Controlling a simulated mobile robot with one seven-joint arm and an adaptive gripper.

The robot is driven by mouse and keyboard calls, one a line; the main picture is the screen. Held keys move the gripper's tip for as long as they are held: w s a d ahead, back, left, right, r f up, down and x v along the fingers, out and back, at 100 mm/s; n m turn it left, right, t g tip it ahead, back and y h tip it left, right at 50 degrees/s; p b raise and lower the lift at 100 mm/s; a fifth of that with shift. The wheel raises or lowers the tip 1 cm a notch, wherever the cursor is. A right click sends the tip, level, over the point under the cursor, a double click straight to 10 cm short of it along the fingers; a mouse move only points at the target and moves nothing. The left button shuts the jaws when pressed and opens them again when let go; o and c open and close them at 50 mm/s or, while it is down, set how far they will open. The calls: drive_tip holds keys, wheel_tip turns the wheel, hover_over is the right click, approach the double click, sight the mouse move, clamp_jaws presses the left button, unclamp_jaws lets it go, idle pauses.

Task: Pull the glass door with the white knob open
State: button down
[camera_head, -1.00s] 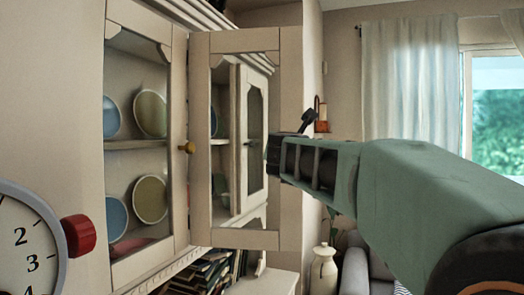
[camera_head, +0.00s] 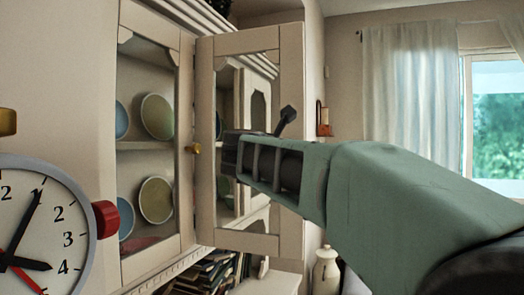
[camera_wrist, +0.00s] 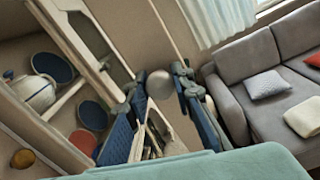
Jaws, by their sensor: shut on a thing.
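The glass door (camera_head: 291,90) with a cream frame stands partly open, out from the cabinet front, its right side looking nearer. The white knob (camera_wrist: 160,84) shows in the wrist view as a pale round shape between my fingertips. In the head view it is hidden by my gripper (camera_head: 232,155), which overlaps the door's pane. In the wrist view my gripper (camera_wrist: 158,96) has one blue finger on each side of the knob and is shut on it.
The left cabinet door has a brass knob (camera_head: 194,149) and looks shut, with plates (camera_head: 157,117) behind its glass. A clock (camera_head: 35,230) is at near left. Books (camera_head: 205,270) are below. A grey sofa (camera_wrist: 262,85) stands to the right in the wrist view.

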drive_tip(key=c, duration=1.7)
unclamp_jaws()
drive_tip(key=shift+o, duration=0.2)
drive_tip(key=shift+r, duration=0.1)
wheel_tip(320, 180, up, 10)
drive_tip(key=shift+f, duration=0.1)
